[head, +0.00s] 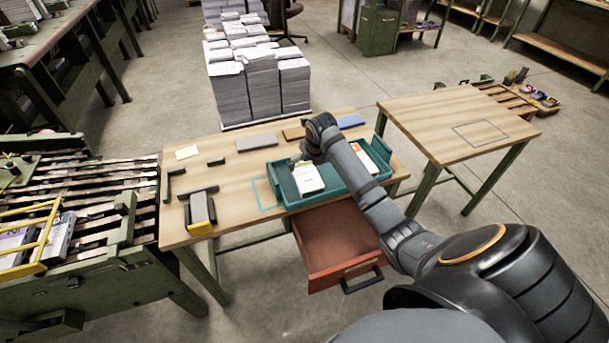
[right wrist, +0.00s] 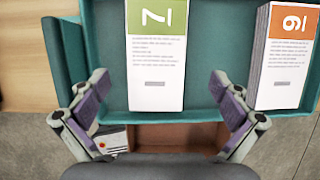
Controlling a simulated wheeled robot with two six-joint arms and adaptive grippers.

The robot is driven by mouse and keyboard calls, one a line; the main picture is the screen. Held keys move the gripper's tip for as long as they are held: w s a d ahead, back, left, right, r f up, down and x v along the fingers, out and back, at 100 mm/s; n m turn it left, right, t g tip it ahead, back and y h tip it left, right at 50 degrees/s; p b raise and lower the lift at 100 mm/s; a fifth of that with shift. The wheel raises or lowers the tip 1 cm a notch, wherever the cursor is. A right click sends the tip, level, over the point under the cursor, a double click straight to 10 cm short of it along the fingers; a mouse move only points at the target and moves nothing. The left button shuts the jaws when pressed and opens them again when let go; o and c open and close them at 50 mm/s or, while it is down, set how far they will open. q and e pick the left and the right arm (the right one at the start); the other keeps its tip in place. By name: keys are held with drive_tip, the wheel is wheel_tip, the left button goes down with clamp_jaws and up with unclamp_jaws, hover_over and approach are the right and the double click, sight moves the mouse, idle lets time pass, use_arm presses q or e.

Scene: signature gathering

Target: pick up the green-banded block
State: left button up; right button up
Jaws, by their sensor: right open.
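The green-banded block (head: 308,181) is white with a green end and stands in the teal tray (head: 284,190) on the middle table. In the right wrist view the green-banded block (right wrist: 157,65) shows a "7" on its band. My right gripper (right wrist: 158,90) is open and empty, its fingers spread to either side of the block's near part in that view, with visible gaps. In the head view my right gripper (head: 302,158) is over the tray and largely hidden by my own wrist. My left gripper is in neither view.
An orange-banded block (right wrist: 286,55) stands to the right in the same tray. A red drawer (head: 340,240) hangs open below the table. A stapler-like tool (head: 201,210) stands at the left. A teal outline (head: 264,193) marks bare tabletop beside the tray.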

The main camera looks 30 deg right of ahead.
sight(305, 171)
drive_tip(key=shift+w+f, duration=0.25)
drive_tip(key=shift+f, duration=0.4)
drive_tip(key=x, duration=0.4)
drive_tip(key=shift+w+a, duration=0.2)
drive_tip(key=shift+w+f, duration=0.1)
drive_tip(key=shift+f, duration=0.1)
drive_tip(key=shift+r, duration=0.1)
drive_tip(key=shift+c, duration=0.8)
drive_tip(key=c, duration=1)
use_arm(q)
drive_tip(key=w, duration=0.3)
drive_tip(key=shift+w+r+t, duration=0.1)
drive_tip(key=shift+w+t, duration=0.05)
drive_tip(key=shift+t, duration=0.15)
use_arm(e)
drive_tip(key=shift+c, duration=0.8)
drive_tip(key=shift+r, duration=0.1)
